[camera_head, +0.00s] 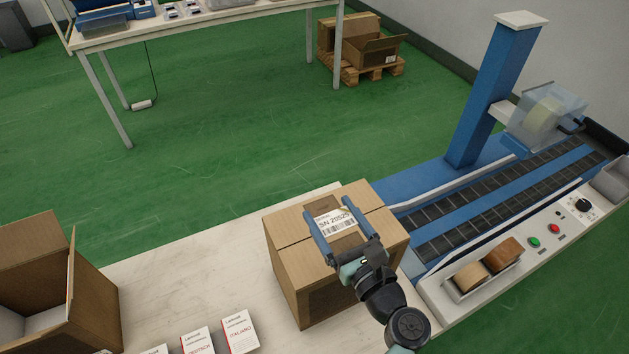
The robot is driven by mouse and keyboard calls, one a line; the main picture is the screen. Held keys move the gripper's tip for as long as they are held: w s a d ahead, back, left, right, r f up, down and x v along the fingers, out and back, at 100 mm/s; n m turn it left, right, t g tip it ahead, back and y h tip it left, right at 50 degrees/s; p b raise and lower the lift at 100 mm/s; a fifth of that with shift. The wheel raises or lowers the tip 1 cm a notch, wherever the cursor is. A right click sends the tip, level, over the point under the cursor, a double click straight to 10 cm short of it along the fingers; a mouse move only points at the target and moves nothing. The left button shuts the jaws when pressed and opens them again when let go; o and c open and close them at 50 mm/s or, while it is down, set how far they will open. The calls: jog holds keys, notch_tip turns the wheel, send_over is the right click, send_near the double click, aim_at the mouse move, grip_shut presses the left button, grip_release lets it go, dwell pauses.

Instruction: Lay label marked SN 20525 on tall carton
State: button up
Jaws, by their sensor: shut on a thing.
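A white label (334,222) printed SN 20525 with a barcode is between the two blue fingers of my gripper (334,216). My gripper is shut on the label. It is over the top of a closed brown tall carton (300,265) on the pale table. The label appears flat over the carton's top; whether it touches the cardboard I cannot tell. My gripper and wrist hide part of the carton's top and front right side.
A blue carton-sealing machine (430,188) with roller tracks stands right of the carton, with a control panel (545,240) and tape rolls (487,265). An open carton (95,300) stands at left, near several booklets (238,333). Table between is clear.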

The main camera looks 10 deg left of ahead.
jog(key=shift+w+a, duration=0.2)
jog(key=shift+w, duration=0.1)
jog(key=shift+s+d+f+b, duration=0.1)
jog(key=shift+s+f+b, duration=0.05)
jog(key=shift+f+b, duration=0.7)
notch_tip(320, 180, down, 10)
jog(key=b, duration=0.9)
jog(key=o, duration=1)
jog(key=shift+o, duration=0.2)
notch_tip(320, 180, up, 9)
jog(key=p, duration=0.8)
jog(key=shift+r+p, duration=0.1)
jog(key=shift+p, duration=0.3)
